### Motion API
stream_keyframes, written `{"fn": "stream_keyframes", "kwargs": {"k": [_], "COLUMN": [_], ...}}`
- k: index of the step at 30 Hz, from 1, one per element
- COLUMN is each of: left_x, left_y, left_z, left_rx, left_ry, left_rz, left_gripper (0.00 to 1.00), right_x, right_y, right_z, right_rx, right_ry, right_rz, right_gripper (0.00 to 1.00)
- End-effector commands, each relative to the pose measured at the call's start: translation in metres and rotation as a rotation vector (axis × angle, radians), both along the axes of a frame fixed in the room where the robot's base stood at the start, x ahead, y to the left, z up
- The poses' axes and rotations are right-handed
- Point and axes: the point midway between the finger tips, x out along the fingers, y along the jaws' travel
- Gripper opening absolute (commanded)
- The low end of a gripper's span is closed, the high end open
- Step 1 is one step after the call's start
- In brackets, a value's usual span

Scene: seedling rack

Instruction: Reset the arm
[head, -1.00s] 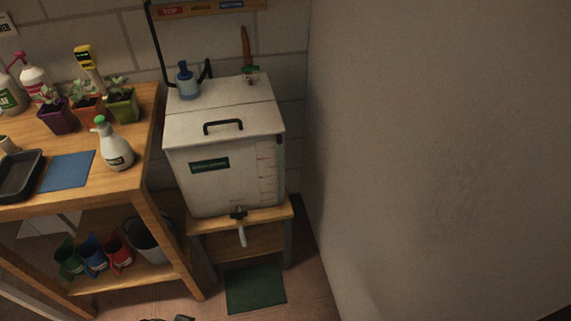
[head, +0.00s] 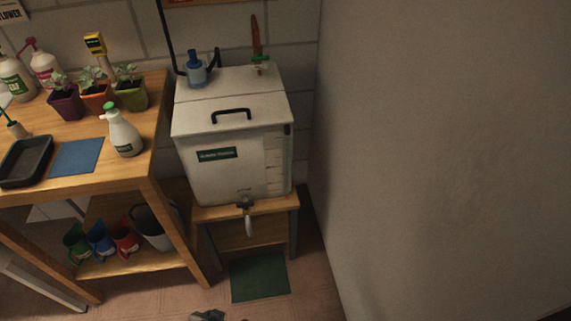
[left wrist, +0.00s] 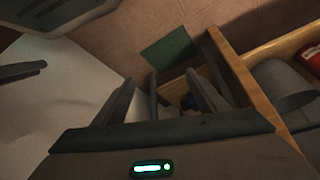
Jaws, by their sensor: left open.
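My left gripper (left wrist: 162,95) is in the left wrist view, with its two dark fingers spread apart. No held object can be made out between them. A small grey part at the bottom edge of the head view may be the tip of my arm, but too little shows to tell. My right gripper is not identifiable in either view.
A wooden bench (head: 150,150) with pots, a spray bottle (head: 122,130) and a black tray (head: 27,160) stands left. A white tank (head: 235,140) sits on a stand (head: 275,205). A green mat (head: 260,277) lies before it. A bare wall (head: 440,150) fills the right.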

Motion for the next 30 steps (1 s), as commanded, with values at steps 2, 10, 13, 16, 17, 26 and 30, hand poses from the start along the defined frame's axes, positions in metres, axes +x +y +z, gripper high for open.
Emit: {"fn": "stream_keyframes", "kwargs": {"k": [2, 10, 13, 16, 17, 26, 30], "left_x": [0.000, -0.012, -0.021, -0.026, -0.027, -0.031, -0.031], "left_y": [-0.005, -0.017, -0.019, -0.021, -0.021, -0.022, -0.022], "left_z": [-0.032, -0.118, -0.139, -0.152, -0.154, -0.160, -0.160], "left_rx": [-0.008, -0.038, -0.047, -0.052, -0.054, -0.058, -0.057], "left_ry": [-0.016, -0.093, -0.115, -0.134, -0.137, -0.149, -0.148], "left_rz": [-0.005, -0.020, -0.026, -0.029, -0.029, -0.032, -0.031], "left_gripper": [0.66, 0.66, 0.66, 0.66, 0.66, 0.66, 0.66], "right_x": [0.000, 0.000, 0.000, 0.000, 0.000, 0.000, 0.000], "right_y": [0.000, 0.000, 0.000, 0.000, 0.000, 0.000, 0.000], "right_z": [0.000, 0.000, 0.000, 0.000, 0.000, 0.000, 0.000], "right_rx": [0.000, 0.000, 0.000, 0.000, 0.000, 0.000, 0.000], "right_ry": [0.000, 0.000, 0.000, 0.000, 0.000, 0.000, 0.000], "right_rz": [0.000, 0.000, 0.000, 0.000, 0.000, 0.000, 0.000], "right_gripper": [0.31, 0.31, 0.31, 0.31, 0.31, 0.31, 0.31]}}
